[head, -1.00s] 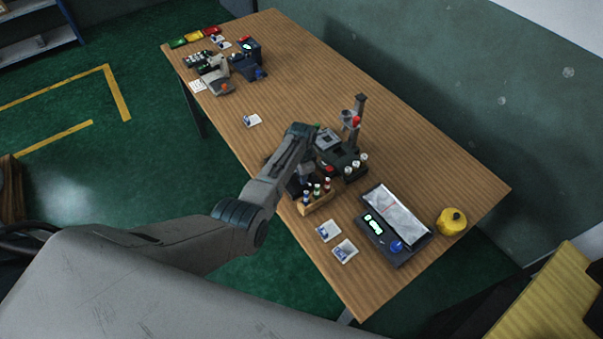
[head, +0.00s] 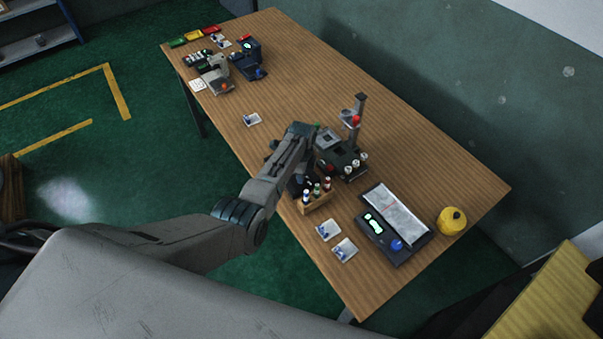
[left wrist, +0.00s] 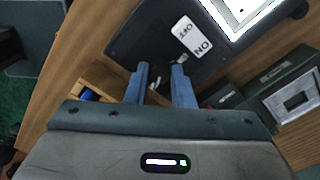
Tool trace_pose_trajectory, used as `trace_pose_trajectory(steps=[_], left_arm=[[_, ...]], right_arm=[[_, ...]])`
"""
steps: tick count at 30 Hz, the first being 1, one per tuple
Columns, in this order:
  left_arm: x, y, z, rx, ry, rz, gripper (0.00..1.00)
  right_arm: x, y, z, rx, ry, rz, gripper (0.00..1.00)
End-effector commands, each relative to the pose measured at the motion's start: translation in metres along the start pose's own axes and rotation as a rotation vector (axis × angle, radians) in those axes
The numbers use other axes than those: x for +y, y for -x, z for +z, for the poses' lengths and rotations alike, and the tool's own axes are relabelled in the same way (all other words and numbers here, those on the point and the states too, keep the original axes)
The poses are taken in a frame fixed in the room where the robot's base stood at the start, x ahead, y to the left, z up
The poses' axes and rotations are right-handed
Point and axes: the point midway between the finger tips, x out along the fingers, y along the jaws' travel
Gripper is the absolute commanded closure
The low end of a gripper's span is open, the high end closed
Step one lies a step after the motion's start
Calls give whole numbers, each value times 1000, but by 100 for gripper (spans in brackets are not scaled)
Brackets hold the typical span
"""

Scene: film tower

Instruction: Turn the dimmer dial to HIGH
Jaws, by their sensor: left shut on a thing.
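A dark box (left wrist: 160,28) with a lit white panel (left wrist: 240,10) fills the top of the left wrist view. It bears a white label (left wrist: 192,37) reading OFF and ON, with a small silver switch near the right fingertip. My left gripper (left wrist: 160,72) has its two blue fingers at the box's near edge, shut on a small part between them. That part is mostly hidden, so I cannot make out the dial's pointer or a HIGH mark. In the head view my arm covers the left gripper and most of this spot. My right gripper is not in view.
A wooden rack of small bottles (head: 317,201) stands close by the left gripper. A dark green device (head: 343,160) with a post is just beyond it. A tray unit with a blue knob (head: 397,244) and a yellow canister (head: 451,221) stand nearer. The table's right back is clear.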

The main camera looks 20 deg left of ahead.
Motion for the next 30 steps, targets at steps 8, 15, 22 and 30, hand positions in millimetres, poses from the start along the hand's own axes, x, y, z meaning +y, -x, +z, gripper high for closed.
trace_pose_trajectory(steps=[8,15,22,30], left_arm=[[-1,1,-1,1,-22,-3,100],[-1,1,-1,1,-21,-3,100],[-1,1,-1,1,-20,-2,57],[-1,3,0,1,-20,-2,57]], right_arm=[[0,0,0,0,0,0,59],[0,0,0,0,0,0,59],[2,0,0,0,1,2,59],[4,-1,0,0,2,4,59]])
